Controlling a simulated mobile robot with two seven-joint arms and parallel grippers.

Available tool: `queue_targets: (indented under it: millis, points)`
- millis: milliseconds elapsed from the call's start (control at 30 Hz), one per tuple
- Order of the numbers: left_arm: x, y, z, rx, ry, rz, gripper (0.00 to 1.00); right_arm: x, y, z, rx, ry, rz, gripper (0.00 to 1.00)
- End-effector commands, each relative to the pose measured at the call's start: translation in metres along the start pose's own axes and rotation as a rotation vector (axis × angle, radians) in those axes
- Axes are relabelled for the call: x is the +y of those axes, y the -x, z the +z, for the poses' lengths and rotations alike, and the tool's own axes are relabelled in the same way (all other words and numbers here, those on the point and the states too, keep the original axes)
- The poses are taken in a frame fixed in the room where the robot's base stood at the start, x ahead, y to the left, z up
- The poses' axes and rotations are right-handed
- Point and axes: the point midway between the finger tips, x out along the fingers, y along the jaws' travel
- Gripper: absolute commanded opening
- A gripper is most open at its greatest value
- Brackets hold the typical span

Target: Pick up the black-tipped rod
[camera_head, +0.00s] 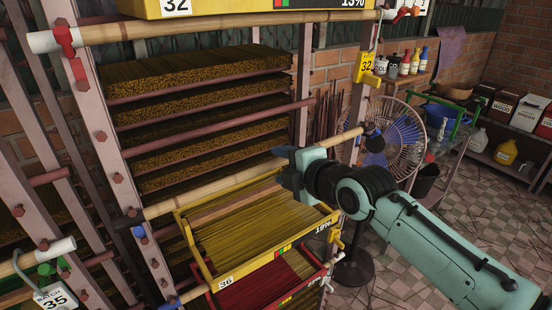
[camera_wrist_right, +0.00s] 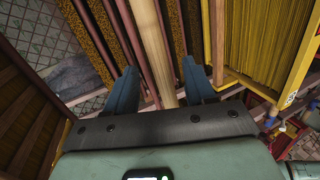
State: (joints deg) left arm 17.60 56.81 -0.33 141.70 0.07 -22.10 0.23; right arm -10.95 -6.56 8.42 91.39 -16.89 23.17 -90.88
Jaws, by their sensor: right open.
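The black-tipped rod (camera_head: 222,188) is a pale wooden pole lying across the front of the rack, with a black end at the lower left and another at the upper right, near the fan. My right gripper (camera_head: 285,168) is at the middle of this rod and hides part of it. In the right wrist view my right gripper (camera_wrist_right: 160,78) has its two blue-grey fingers spread. The rod (camera_wrist_right: 152,45) runs between them, apart from both fingers as far as I can see. How deep it sits between them is hard to tell. My left gripper is out of view.
A yellow tray (camera_head: 194,252) of incense sticks sits just below the rod, with a red tray (camera_head: 322,268) under it. Another pole (camera_head: 210,28) crosses above. A fan (camera_head: 408,140) stands behind the right end. Rack shelves (camera_head: 205,92) lie behind the rod.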

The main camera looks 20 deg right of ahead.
Motion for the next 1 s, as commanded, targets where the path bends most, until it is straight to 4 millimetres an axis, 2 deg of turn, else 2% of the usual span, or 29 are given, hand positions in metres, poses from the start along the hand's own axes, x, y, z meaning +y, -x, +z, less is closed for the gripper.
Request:
queue_targets:
  millis: [267,300,467,833,1000]
  points:
    - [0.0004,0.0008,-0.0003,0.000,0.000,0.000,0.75,-0.0006,-0.0057,0.0003,-0.001,0.000,0.001,0.54]
    - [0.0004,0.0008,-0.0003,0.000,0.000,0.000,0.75,-0.0006,-0.0057,0.0003,-0.001,0.000,0.001,0.51]
    - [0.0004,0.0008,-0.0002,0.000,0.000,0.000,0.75,-0.0006,-0.0055,0.0003,-0.001,0.000,0.001,0.00]
    - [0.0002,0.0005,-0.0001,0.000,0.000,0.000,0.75,0.0001,-0.0046,0.0002,0.000,-0.004,0.001,0.00]
    - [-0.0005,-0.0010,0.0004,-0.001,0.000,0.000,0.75,0.0081,0.0025,-0.0003,0.000,-0.004,0.002,0.00]
